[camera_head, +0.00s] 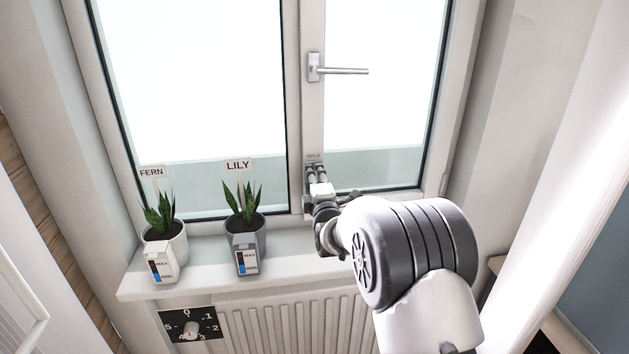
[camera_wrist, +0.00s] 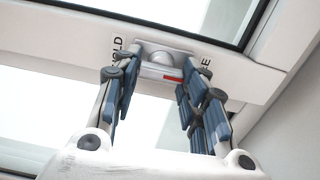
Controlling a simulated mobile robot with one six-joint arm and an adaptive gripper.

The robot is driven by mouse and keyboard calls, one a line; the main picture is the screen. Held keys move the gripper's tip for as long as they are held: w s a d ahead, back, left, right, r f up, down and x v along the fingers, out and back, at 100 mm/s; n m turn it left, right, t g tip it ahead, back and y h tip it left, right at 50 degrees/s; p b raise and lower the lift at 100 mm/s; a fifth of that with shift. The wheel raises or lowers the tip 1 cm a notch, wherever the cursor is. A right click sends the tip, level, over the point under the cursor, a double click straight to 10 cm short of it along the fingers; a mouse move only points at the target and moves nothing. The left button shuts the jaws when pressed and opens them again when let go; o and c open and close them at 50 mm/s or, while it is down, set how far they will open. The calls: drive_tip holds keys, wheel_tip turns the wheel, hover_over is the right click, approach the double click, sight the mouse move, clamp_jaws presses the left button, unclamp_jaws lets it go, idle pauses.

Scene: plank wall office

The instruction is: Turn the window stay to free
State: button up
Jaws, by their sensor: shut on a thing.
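The window stay (camera_wrist: 155,57) is a small pale metal piece with a rounded hub and a red mark, mounted on the window frame. In the wrist view, the letters "OLD" show left of it and a partly covered "E" shows right of it. My gripper (camera_wrist: 160,88) is shut on the stay, one blue-padded finger on each side. In the head view, my gripper (camera_head: 317,178) is at the lower part of the middle window post, below a small label (camera_head: 313,156). The stay itself is hidden there.
A window handle (camera_head: 336,70) points right, above my gripper. Two potted plants, labelled FERN (camera_head: 163,245) and LILY (camera_head: 245,235), stand on the sill (camera_head: 200,285) to the left. A radiator (camera_head: 290,325) and a numbered dial (camera_head: 190,326) are below the sill.

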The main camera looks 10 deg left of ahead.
drive_tip(key=o, duration=1.1)
drive_tip(key=v, duration=1.2)
drive_tip(key=shift+r, duration=0.1)
